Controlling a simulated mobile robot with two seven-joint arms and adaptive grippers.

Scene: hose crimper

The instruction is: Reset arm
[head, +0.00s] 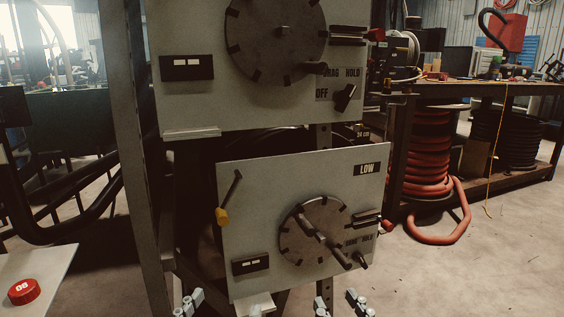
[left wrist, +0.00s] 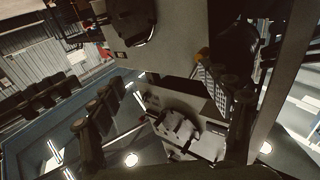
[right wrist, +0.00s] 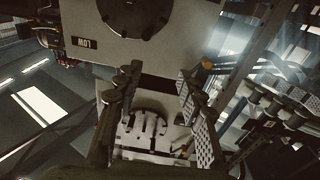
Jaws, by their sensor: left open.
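My left gripper (head: 222,307) is low in the head view, in front of the lower panel (head: 255,185). Its fingers are spread wide and empty; they also show in the left wrist view (left wrist: 158,104). My right gripper (head: 339,304) is to its right, below the panel's dial. In the right wrist view (right wrist: 158,74) its fingers stand apart with nothing between them. Both grippers appear clear of the panel. The lower panel, marked LOW, carries a round notched dial (head: 296,240) with a bar handle, a yellow-tipped lever (head: 222,215) and a small knob (head: 361,260).
An upper panel (head: 190,105) with a larger dial (head: 275,40) and a knob at OFF (head: 345,96) is above. A red button (head: 24,291) sits on a pale surface at lower left. A red hose coil (head: 431,150) stands at right. The floor at lower right is clear.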

